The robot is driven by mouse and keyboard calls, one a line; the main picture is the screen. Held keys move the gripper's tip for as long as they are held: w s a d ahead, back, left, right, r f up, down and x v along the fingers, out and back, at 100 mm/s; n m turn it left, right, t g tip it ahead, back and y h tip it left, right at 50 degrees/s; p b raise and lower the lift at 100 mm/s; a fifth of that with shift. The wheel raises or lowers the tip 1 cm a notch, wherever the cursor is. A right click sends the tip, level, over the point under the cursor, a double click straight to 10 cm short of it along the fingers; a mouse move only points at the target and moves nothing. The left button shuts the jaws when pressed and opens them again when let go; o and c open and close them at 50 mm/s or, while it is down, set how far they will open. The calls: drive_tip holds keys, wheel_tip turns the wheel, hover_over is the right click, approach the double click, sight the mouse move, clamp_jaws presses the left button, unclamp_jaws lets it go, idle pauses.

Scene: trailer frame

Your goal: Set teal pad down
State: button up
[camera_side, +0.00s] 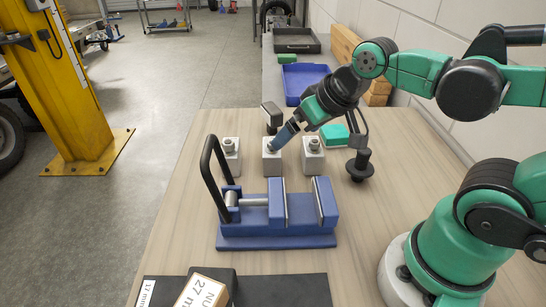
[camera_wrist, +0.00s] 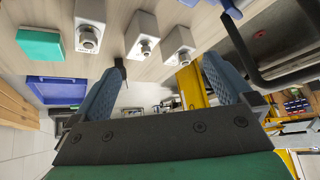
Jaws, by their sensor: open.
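The teal pad (camera_side: 335,136) lies flat on the wooden table, behind the right-hand white block. In the wrist view the teal pad (camera_wrist: 40,44) is at the upper left, clear of the fingers. My gripper (camera_side: 285,136) points down and left, its blue fingertips close to the top of the middle white block (camera_side: 271,160). I cannot tell if they touch it. In the wrist view my gripper (camera_wrist: 163,70) has its blue fingers wide apart with nothing held between them.
Two more white blocks with metal fittings stand on either side (camera_side: 230,160) (camera_side: 313,160). A blue vise (camera_side: 275,215) with a black handle is in front. A black stand (camera_side: 360,168) is to the right. A blue tray (camera_side: 303,82) is at the back. Table left of the vise is clear.

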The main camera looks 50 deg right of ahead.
drive_tip(key=w+d+m+g+y, duration=0.2)
drive_tip(key=w+d+m, duration=0.35)
drive_tip(key=m, duration=0.35)
drive_tip(key=m+t+y, duration=0.2)
drive_tip(key=m+y, duration=0.4)
drive_tip(key=m, duration=0.6)
hover_over(336, 131)
drive_tip(key=w+a, duration=0.1)
drive_tip(key=w, duration=0.1)
wheel_tip(336, 131, down, 7)
drive_tip(key=shift+s+f, duration=0.1)
drive_tip(key=shift+s, duration=0.05)
drive_tip(key=s+d+f+m+y, duration=0.1)
drive_tip(key=s+d+f, duration=0.1)
drive_tip(key=s+d+f+m+t+y, duration=0.1)
drive_tip(key=s+d+f+m, duration=0.1)
drive_tip(key=shift+s+d+m+t, duration=0.1)
drive_tip(key=shift+d+m+t, duration=0.1)
drive_tip(key=shift+m+t, duration=0.1)
drive_tip(key=shift+s+f, duration=0.1)
drive_tip(key=shift+f, duration=0.1)
drive_tip(key=shift+x, duration=2.75)
drive_tip(key=shift+c, duration=0.2)
